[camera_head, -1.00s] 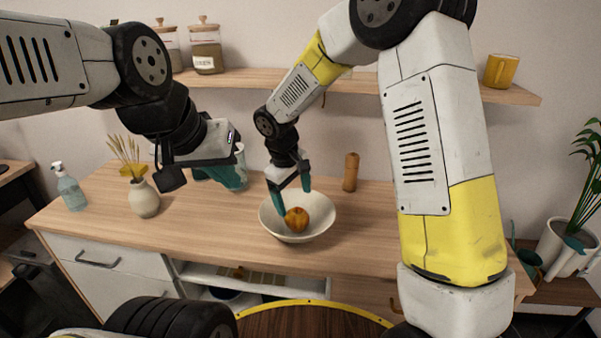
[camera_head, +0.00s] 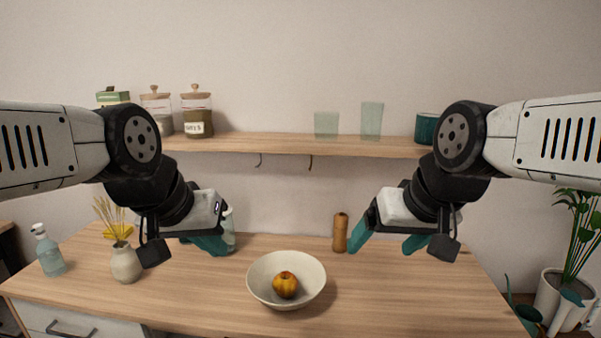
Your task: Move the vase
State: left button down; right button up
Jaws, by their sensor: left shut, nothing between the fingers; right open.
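A small cream vase (camera_head: 125,264) with dry yellow stalks (camera_head: 113,217) stands upright at the left of the wooden counter (camera_head: 200,300). My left gripper (camera_head: 222,250) is shut and empty. In the picture it is to the right of the vase and apart from it. My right gripper (camera_head: 386,249) is open and empty, its teal fingers spread, right of the pepper mill and far from the vase.
A cream bowl (camera_head: 257,283) holding an orange-yellow fruit (camera_head: 285,285) is mid-counter. A soap bottle (camera_head: 50,254) stands far left. A wooden mill (camera_head: 340,233) stands at the back. A shelf (camera_head: 290,144) above holds jars and glasses. The counter's right part looks clear.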

aim_at(126, 268)
jog(key=u, duration=1.4)
jog(key=i+j+z, duration=0.1)
jog(key=j, duration=0.25)
jog(key=i+j+z, duration=0.1)
jog(key=i+j, duration=0.2)
jog(key=i+j+z, duration=0.1)
jog(key=j, duration=0.35)
jog(key=i+j+z, duration=0.1)
jog(key=i+j, duration=0.2)
jog(key=i+j+z, duration=0.1)
jog(key=j, duration=0.4)
